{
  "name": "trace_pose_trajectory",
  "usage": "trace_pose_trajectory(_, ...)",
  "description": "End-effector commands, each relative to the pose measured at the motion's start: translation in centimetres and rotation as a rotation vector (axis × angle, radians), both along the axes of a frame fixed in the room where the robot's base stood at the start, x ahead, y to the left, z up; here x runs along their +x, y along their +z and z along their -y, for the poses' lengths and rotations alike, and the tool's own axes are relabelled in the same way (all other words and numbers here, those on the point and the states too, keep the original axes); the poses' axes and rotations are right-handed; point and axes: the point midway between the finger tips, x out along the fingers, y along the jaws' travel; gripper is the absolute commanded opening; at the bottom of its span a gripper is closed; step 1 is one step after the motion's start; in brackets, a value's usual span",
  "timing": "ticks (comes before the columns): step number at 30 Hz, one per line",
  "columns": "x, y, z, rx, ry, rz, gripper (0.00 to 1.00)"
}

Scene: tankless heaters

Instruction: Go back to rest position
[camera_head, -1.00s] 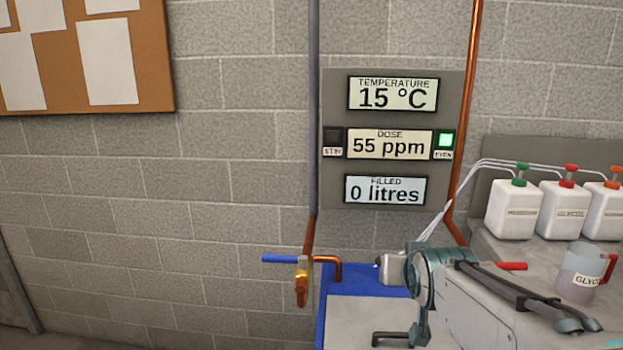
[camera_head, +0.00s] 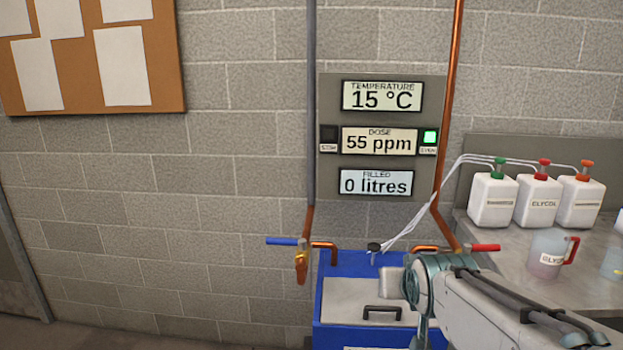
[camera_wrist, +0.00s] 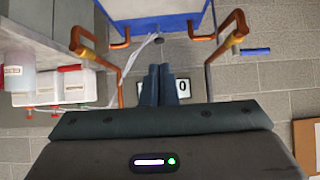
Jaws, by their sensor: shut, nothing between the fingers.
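My gripper (camera_wrist: 158,72) shows in the wrist view with its two dark fingers together and nothing between them. In that view, turned upside down, the fingers cover part of a display on the wall behind. In the head view my arm reaches in from the lower right, partly in front of the blue tank (camera_head: 333,300) and the side counter. The fingers cannot be made out there.
The blue-handled valve (camera_head: 287,241) and red-handled valve (camera_head: 485,247) flank the tank, whose lid has a black handle (camera_head: 382,312). A display panel (camera_head: 330,190) hangs above. White containers (camera_head: 493,204) and a labelled jug (camera_head: 546,256) stand right. Left floor looks clear.

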Motion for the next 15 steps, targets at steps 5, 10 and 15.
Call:
trace_pose_trajectory(5, -2.1, 0.7, -0.4, 0.003, 0.01, -0.095, 0.0)
trace_pose_trajectory(10, -5.0, 0.9, -0.6, 0.009, 0.018, -0.221, 0.0)
trace_pose_trajectory(15, -9.6, 1.8, -1.1, 0.017, 0.036, -0.408, 0.0)
